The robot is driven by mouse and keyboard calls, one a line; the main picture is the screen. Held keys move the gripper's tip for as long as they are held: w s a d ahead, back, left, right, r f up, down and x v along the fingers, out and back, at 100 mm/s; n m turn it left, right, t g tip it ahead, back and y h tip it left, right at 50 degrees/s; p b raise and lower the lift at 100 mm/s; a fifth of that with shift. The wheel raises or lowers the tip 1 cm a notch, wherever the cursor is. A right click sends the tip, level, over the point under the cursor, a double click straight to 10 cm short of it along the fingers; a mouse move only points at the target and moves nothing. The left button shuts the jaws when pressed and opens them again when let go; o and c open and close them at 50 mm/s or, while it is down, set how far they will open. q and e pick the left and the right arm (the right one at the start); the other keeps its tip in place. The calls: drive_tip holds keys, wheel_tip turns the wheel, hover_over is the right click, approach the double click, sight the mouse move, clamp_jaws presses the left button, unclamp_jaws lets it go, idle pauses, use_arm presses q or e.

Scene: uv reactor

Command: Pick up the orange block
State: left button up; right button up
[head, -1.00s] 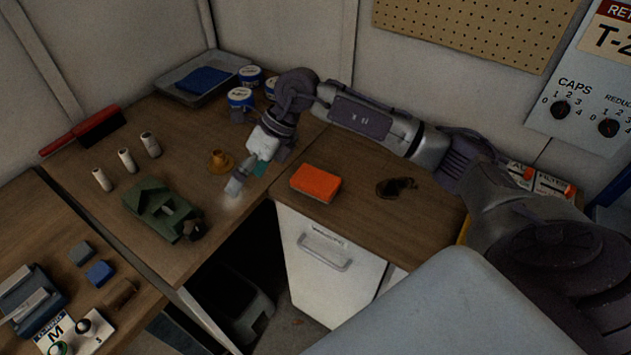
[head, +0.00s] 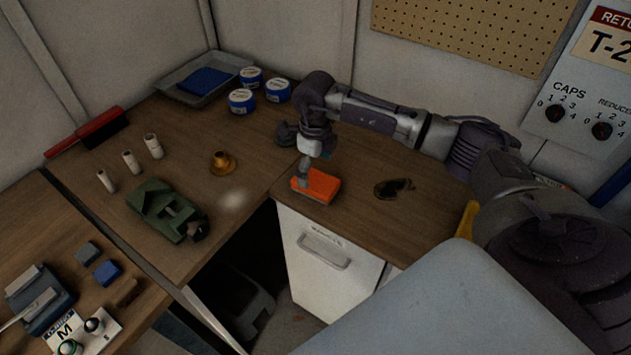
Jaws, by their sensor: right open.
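The orange block (head: 321,187) lies flat on the wooden counter, near its front edge above the white drawer cabinet. My right gripper (head: 303,181) points down at the block's left end, with its fingertips overlapping that end in the picture. It is open and holds nothing. I cannot tell whether the fingers touch the block. My left gripper is not in view.
A dark object (head: 393,188) lies right of the block. A brass fitting (head: 222,163), green device (head: 166,210) and white cylinders (head: 153,146) stand to the left. Blue-and-white tins (head: 241,101) and a grey tray (head: 203,78) are behind. The counter's front corner opens onto a gap.

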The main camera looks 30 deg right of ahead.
sight(315, 179)
wheel_tip(315, 179, down, 4)
drive_tip(key=shift+r+p, duration=0.15)
drive_tip(key=shift+p, duration=0.8)
drive_tip(key=shift+f, duration=0.5)
drive_tip(key=c, duration=1.3)
drive_tip(key=shift+r, duration=0.1)
drive_tip(key=shift+w+d+r+b, duration=0.1)
drive_tip(key=shift+r+b, duration=0.2)
drive_tip(key=shift+r, duration=0.1)
wheel_tip(315, 179, up, 2)
drive_tip(key=shift+r+b, duration=0.25)
drive_tip(key=shift+b, duration=0.45)
drive_tip(key=shift+s+d+r+b, duration=0.65)
drive_tip(key=shift+s+d+r, duration=0.6)
drive_tip(key=shift+d, duration=0.25)
drive_tip(key=shift+s+d+r+b, duration=0.7)
drive_tip(key=shift+s+d+r, duration=0.6)
drive_tip(key=shift+d, duration=0.25)
drive_tip(key=shift+s+d+r+b, duration=0.65)
drive_tip(key=shift+s+d+r, duration=0.6)
drive_tip(key=shift+d, duration=0.25)
